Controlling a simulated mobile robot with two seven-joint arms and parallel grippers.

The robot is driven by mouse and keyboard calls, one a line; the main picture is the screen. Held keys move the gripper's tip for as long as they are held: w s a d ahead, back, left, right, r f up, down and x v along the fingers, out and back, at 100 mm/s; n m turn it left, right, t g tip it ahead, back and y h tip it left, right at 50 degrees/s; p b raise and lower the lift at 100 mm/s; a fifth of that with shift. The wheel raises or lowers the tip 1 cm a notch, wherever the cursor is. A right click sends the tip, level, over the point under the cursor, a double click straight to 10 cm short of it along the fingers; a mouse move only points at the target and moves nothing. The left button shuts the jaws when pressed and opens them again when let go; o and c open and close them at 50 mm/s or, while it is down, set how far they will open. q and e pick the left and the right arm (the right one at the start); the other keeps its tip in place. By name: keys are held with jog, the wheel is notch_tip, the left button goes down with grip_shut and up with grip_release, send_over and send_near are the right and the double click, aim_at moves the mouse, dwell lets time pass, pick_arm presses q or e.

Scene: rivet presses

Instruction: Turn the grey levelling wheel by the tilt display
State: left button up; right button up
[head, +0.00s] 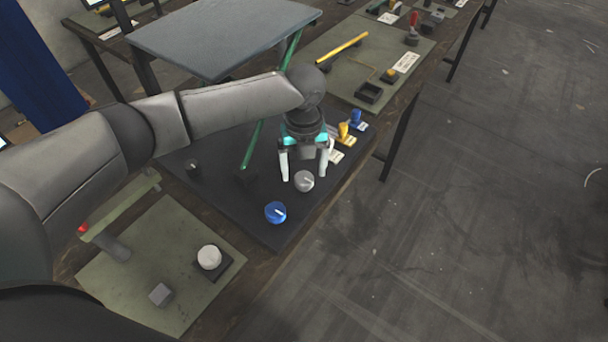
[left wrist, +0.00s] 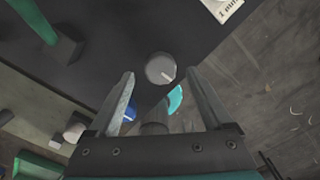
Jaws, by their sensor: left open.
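The grey levelling wheel (head: 304,181), a small round knob with a pale mark, sits on the dark base plate (head: 262,228). My left gripper (head: 303,176) points down at it with its fingers spread, one on either side in the head view. In the left wrist view the grey wheel (left wrist: 160,69) shows between the two fingertips (left wrist: 160,74), with a visible gap to each. I cannot tell how far the tips are above the plate. A blue wheel (head: 275,212) stands nearer the front. I cannot make out the tilt display. My right gripper is not in view.
A large tilted grey plate (head: 225,35) on green struts stands behind. White, yellow and blue levers (head: 343,130) stand right of my gripper. A green mat (head: 190,285) in front holds a white knob (head: 209,257) and a grey block (head: 160,294). Open floor lies right.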

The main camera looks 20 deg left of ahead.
pick_arm(q)
jog(key=shift+f, duration=1.2)
grip_shut()
